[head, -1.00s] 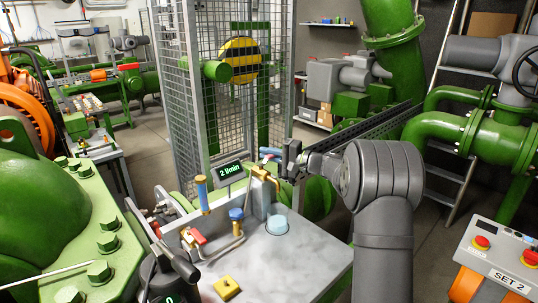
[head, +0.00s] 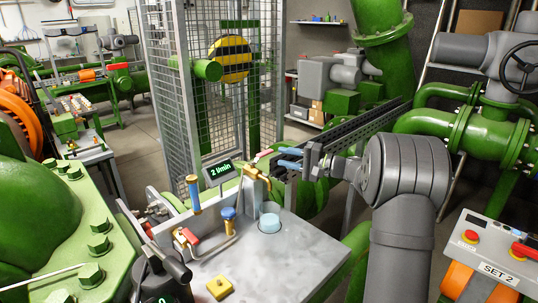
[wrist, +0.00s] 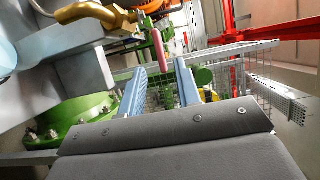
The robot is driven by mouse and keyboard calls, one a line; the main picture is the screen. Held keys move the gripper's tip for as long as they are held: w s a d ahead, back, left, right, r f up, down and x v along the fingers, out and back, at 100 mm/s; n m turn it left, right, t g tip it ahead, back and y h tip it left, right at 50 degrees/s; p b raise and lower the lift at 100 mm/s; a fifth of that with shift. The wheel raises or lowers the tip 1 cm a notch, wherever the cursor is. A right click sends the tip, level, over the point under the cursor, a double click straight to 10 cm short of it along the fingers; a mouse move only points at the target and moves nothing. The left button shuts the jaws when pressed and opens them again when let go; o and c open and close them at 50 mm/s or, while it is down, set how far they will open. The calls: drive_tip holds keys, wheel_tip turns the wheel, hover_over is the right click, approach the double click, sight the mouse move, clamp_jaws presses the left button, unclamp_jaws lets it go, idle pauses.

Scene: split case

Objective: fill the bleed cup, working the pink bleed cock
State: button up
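The pink bleed cock handle (head: 263,155) shows at the brass fitting (head: 255,178) in the head view. In the wrist view the pink handle (wrist: 158,48) hangs just beyond the fingertips, in line with the gap between them. My gripper (head: 282,158) has blue fingers pointing left towards the handle. The fingers are apart with nothing between them, as the wrist view also shows of my gripper (wrist: 160,75). The pale blue, see-through bleed cup (head: 270,223) stands on the grey bench top below the fitting. Its fill level is hard to tell.
A display (head: 220,171) reading about 2 l/min stands left of the fitting. A mesh cage (head: 215,90) stands behind.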

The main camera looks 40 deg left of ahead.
sight(268, 154)
drive_tip(key=v, duration=0.8)
idle(1.1)
drive_tip(key=x, duration=1.7)
drive_tip(key=shift+s+a, duration=0.1)
